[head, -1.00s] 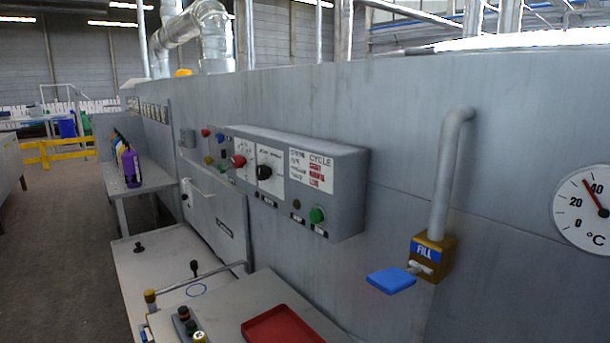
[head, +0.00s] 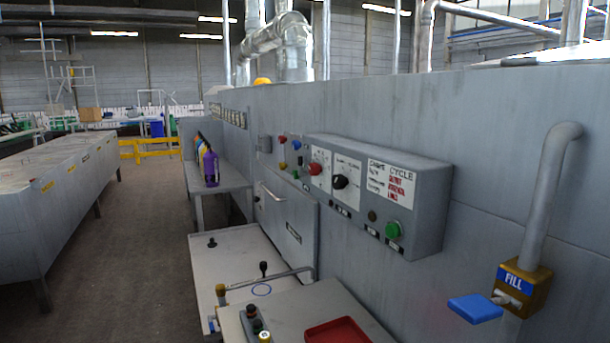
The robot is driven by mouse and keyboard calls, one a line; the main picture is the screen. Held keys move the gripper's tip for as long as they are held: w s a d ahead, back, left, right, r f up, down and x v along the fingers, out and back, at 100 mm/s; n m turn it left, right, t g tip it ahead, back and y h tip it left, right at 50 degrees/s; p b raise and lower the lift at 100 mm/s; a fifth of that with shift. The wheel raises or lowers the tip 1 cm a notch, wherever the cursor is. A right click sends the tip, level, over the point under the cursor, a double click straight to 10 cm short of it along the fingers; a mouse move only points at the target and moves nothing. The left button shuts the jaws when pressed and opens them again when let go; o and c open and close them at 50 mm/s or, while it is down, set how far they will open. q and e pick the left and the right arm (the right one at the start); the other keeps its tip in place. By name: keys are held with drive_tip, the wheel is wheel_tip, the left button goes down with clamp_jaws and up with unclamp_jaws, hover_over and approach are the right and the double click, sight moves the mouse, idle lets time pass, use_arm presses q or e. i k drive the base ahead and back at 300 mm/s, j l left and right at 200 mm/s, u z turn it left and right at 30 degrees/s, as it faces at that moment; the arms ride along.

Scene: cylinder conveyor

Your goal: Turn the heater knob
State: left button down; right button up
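A grey control box (head: 430,207) is mounted on the grey machine wall to the right of centre. On its face are a red knob (head: 315,168) and a black knob (head: 340,182), each on a white dial plate. I cannot read which one is the heater knob. A white panel (head: 390,184) with the word CYCLE is to their right, with a green button (head: 393,230) below it. Neither of my grippers is in view.
A FILL valve with a blue handle (head: 474,309) sticks out at the lower right. Below the box are a pale worktop (head: 240,252) and a red tray (head: 345,332). The floor (head: 130,250) at left is clear, beside a long grey cabinet (head: 60,210).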

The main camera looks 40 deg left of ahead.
sight(315, 169)
drive_tip(key=j+u, duration=0.1)
drive_tip(key=u, duration=1.2)
